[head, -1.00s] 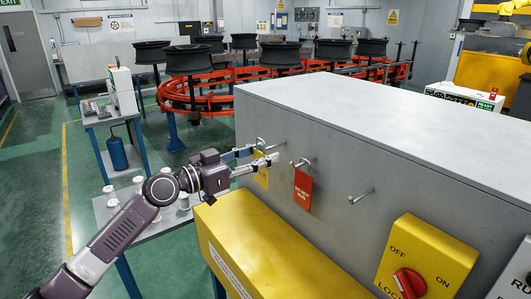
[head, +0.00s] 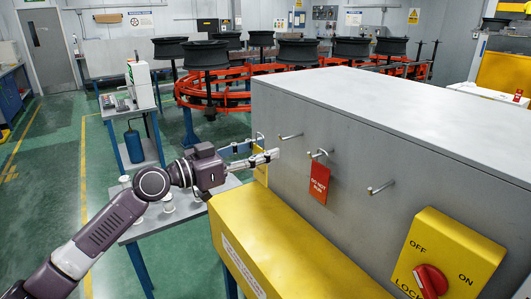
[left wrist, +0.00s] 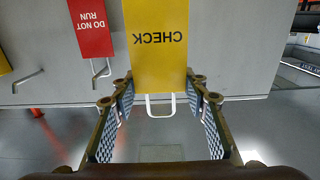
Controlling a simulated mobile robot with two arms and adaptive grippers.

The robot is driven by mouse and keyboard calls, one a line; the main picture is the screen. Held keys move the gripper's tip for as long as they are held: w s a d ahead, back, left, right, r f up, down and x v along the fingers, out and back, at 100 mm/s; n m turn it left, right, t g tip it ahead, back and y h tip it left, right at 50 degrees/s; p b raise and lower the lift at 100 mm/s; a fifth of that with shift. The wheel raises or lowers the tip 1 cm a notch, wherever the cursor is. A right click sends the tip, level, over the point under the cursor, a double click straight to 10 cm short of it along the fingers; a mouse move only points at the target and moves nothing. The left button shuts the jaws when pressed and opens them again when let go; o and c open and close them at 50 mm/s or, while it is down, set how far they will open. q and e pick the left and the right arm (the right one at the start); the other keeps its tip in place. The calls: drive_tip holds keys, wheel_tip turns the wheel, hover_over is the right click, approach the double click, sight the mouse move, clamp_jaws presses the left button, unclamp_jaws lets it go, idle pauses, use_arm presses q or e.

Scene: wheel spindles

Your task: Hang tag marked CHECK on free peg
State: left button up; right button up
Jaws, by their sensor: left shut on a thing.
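My left gripper (head: 259,147) is shut on the yellow tag marked CHECK (left wrist: 160,45), in front of the grey cabinet near its left end. Only a sliver of the tag (head: 261,173) shows in the head view. In the left wrist view it appears upside down, its white wire loop (left wrist: 160,106) between the fingers. A bare peg (head: 290,136) stands just right of and above the fingertips. A red DO NOT RUN tag (head: 319,183) hangs on the middle peg (head: 321,153). Another bare peg (head: 382,187) is further right. My right gripper is out of view.
The grey cabinet (head: 400,135) fills the right side. A yellow box (head: 285,250) juts out below the pegs. A yellow switch box (head: 450,255) with a red knob is at lower right. A small table (head: 190,205) stands behind my left arm.

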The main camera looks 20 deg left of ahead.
use_arm(q)
drive_tip(key=shift+b+v, duration=0.65)
drive_tip(key=shift+v, duration=0.25)
drive_tip(key=shift+b+v, duration=1.1)
drive_tip(key=shift+v, duration=0.15)
